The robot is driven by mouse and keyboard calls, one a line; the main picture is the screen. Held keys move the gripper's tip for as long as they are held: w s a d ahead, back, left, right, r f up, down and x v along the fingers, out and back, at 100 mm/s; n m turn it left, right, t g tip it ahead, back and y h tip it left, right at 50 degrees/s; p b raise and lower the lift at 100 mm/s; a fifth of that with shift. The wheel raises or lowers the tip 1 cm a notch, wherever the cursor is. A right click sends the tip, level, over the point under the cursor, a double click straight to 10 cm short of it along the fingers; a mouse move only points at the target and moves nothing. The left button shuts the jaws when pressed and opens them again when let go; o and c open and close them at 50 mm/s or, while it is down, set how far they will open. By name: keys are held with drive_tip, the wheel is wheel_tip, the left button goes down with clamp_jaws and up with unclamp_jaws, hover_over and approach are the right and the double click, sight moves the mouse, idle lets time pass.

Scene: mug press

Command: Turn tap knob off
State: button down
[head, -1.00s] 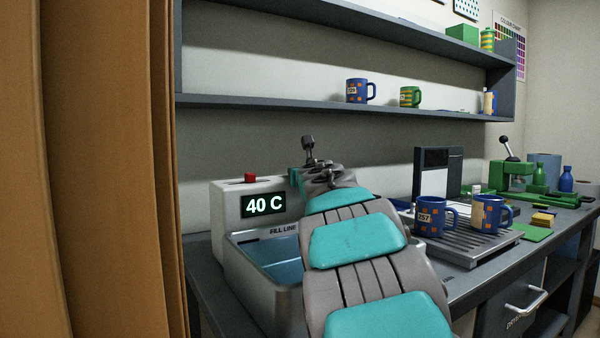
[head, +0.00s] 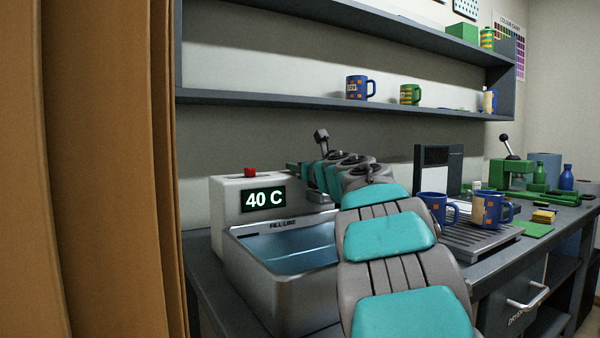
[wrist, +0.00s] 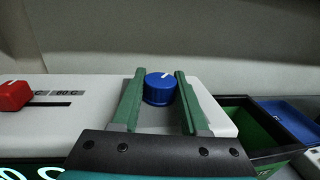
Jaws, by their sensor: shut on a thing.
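The blue tap knob (wrist: 160,92) with a white mark sits on top of the white tap unit (wrist: 80,112) in the wrist view. My gripper (wrist: 161,72) has its two green fingers on either side of the knob and is shut on it. The white mark points up and slightly right. In the head view the knob is hidden behind my gripper (head: 293,170) and wrist. The unit's display (head: 263,199) reads 40 C. The steel basin (head: 270,290) below holds bluish water, near a FILL LINE label.
A red slider (wrist: 14,95) sits on the unit, left of the knob. To the right, two blue mugs (head: 490,210) stand on a grey ridged tray (head: 480,243). A shelf (head: 300,98) with mugs runs above. A green press (head: 515,177) stands farther right.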

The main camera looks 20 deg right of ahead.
drive_tip(key=n+y, duration=0.2)
drive_tip(key=y, duration=0.1)
drive_tip(key=shift+d+f+g+y, duration=0.2)
drive_tip(key=shift+g+y, duration=0.1)
drive_tip(key=shift+a+r+n+y, duration=0.1)
drive_tip(key=shift+a+n+y, duration=0.05)
drive_tip(key=shift+n+y, duration=0.6)
drive_tip(key=shift+g+y, duration=0.4)
drive_tip(key=shift+y, duration=0.05)
drive_tip(key=shift+n+g+y, duration=0.3)
drive_tip(key=shift+n+y, duration=0.3)
drive_tip(key=shift+n, duration=0.05)
drive_tip(key=shift+a+y, duration=0.1)
drive_tip(key=shift+y, duration=0.2)
drive_tip(key=shift+c, duration=2.1)
unclamp_jaws()
